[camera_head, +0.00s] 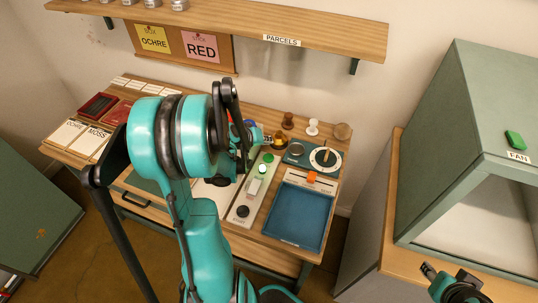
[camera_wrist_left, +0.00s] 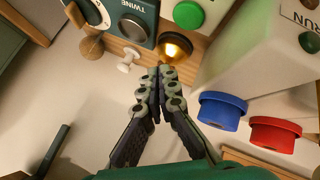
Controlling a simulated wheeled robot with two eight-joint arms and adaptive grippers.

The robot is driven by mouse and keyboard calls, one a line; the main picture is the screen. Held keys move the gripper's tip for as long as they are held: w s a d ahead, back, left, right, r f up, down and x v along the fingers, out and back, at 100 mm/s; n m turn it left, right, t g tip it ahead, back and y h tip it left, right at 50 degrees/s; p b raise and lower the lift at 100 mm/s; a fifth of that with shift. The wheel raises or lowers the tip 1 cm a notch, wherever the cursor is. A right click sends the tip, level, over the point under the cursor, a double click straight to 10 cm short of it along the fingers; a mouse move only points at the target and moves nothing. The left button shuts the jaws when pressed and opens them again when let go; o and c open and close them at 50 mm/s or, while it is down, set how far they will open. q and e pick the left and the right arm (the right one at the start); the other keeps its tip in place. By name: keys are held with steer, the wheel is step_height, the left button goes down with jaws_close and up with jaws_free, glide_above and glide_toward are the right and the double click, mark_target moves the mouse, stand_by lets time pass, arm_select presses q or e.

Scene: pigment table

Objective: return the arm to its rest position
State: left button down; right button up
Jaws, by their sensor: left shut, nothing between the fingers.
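My left arm, teal and black, rises through the middle of the head view over the wooden work table (camera_head: 262,236). My left gripper (camera_head: 246,143) is partly hidden behind its own wrist. In the left wrist view its fingers (camera_wrist_left: 160,72) are together with nothing between them, below a lit brass lamp (camera_wrist_left: 175,47) in the picture. My right arm shows only at the bottom right corner, where the dark and teal end of it (camera_head: 452,283) is cut off by the frame; its finger state is unclear.
The table holds a blue tray (camera_head: 296,217), a white panel with a green button (camera_head: 268,158), and a dial unit (camera_head: 324,157). A shelf (camera_head: 230,22) runs above the back. A green fan hood (camera_head: 470,110) stands right. Blue (camera_wrist_left: 222,108) and red (camera_wrist_left: 275,132) knobs show near the fingers.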

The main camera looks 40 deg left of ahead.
arm_select(q)
steer(key=s+d+r+m, duration=0.3)
steer(key=s+d, duration=0.1)
steer(key=d, duration=0.4)
steer(key=s+d+r+m+g, duration=0.1)
steer(key=s+d+r+m, duration=0.2)
steer(key=s+d, duration=0.2)
steer(key=s+d+r+m+g, duration=0.1)
steer(key=s+d+r, duration=0.3)
steer(key=d, duration=0.7)
steer(key=shift+s+d+m, duration=0.4)
steer(key=shift+s+m, duration=0.25)
steer(key=shift+m, duration=0.25)
